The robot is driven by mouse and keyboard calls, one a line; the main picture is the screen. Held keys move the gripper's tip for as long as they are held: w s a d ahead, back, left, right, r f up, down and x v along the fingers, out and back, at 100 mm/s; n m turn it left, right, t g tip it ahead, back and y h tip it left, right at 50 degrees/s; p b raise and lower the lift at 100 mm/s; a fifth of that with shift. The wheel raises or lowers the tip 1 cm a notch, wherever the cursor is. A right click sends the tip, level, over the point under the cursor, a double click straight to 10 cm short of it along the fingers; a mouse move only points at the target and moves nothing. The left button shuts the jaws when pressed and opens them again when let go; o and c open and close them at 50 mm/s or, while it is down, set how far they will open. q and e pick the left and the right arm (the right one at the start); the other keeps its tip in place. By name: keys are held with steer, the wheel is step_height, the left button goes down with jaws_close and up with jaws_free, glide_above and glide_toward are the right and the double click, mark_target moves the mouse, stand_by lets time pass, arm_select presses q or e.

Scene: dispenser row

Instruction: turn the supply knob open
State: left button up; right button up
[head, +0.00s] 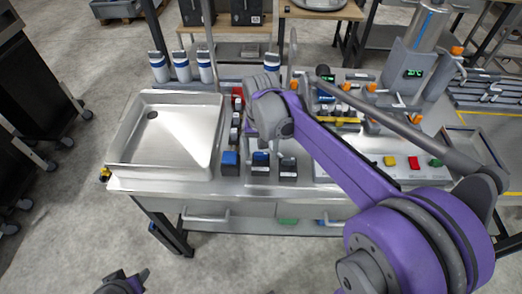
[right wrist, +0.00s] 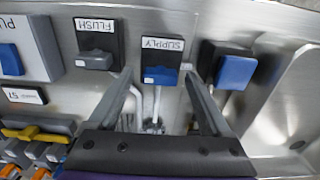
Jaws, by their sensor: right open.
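The supply knob (right wrist: 161,75) is blue, on a dark square base under a white SUPPLY label, in the upper middle of the right wrist view. In the head view it is the middle of three small blocks (head: 261,160) at the bench front. My right gripper (right wrist: 160,84) is open, its fingertips left and right of the knob in the picture, with gaps on both sides; I cannot tell how far in front. In the head view its wrist (head: 268,118) is over the bench, fingers hidden. My left gripper (head: 126,283) shows partly at the bottom left edge; its jaws are unclear.
A grey FLUSH knob (right wrist: 95,60) stands left of the supply knob in the wrist view, and another blue knob (right wrist: 235,71) right of it. A steel sink (head: 168,140) is at the bench's left. Yellow, red and green buttons (head: 413,162) lie at the right.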

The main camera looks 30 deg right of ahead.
jaws_close()
stand_by(0.4)
steer(key=shift+n, duration=0.4)
steer(key=n, duration=0.3)
steer(key=shift+n, duration=0.3)
steer(key=n, duration=0.4)
steer(key=shift+n, duration=0.3)
steer(key=n, duration=0.4)
steer(key=shift+n, duration=2.5)
